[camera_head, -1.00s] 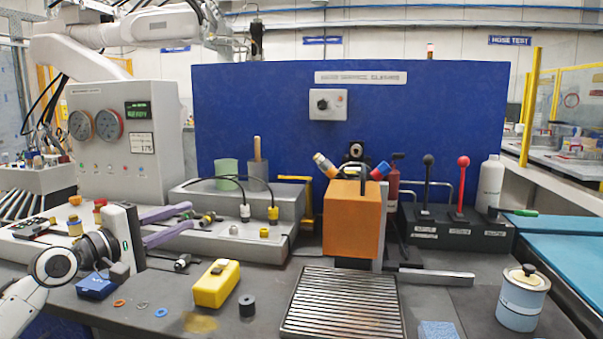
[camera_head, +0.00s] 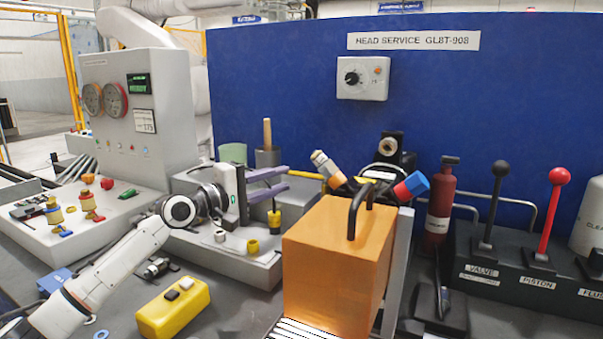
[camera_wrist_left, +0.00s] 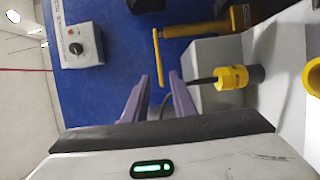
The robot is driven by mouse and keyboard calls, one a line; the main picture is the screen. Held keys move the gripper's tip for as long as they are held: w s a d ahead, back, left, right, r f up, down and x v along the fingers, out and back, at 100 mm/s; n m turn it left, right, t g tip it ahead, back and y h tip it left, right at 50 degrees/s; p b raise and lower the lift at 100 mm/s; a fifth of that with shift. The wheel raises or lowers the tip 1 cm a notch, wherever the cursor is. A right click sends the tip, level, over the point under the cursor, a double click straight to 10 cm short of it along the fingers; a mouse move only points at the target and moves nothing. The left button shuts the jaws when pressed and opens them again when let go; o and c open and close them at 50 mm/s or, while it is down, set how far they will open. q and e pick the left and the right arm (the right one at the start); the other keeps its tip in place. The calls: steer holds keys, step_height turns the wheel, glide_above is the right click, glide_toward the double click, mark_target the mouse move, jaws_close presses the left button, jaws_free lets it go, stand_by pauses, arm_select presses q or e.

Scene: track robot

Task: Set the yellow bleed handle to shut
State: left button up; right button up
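The yellow bleed handle (camera_wrist_left: 157,62) shows in the left wrist view as a thin bar with a bent end, joined to a thicker yellow body (camera_wrist_left: 205,27). In the head view only a short yellow part of the handle (camera_head: 308,176) shows, behind the orange block. My left gripper (camera_head: 286,179) is open, with two purple fingers apart, pointing right toward the handle. In the left wrist view the handle's lower end is in line with the gap between the fingertips (camera_wrist_left: 162,83); I cannot tell whether they touch. My right gripper is out of view.
The orange block (camera_head: 335,255) with its black loop hides part of the space behind it. A yellow-collared connector (camera_wrist_left: 232,77) on a black cable stands close to the fingers. A grey bench block (camera_head: 240,265) lies below the gripper. Levers (camera_head: 490,205) stand farther right.

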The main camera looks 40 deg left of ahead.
mark_target(296, 175)
arm_select(q)
steer(key=shift+w+d, duration=0.15)
steer(key=shift+w, duration=3.3)
jaws_close()
steer(key=shift+f, duration=0.1)
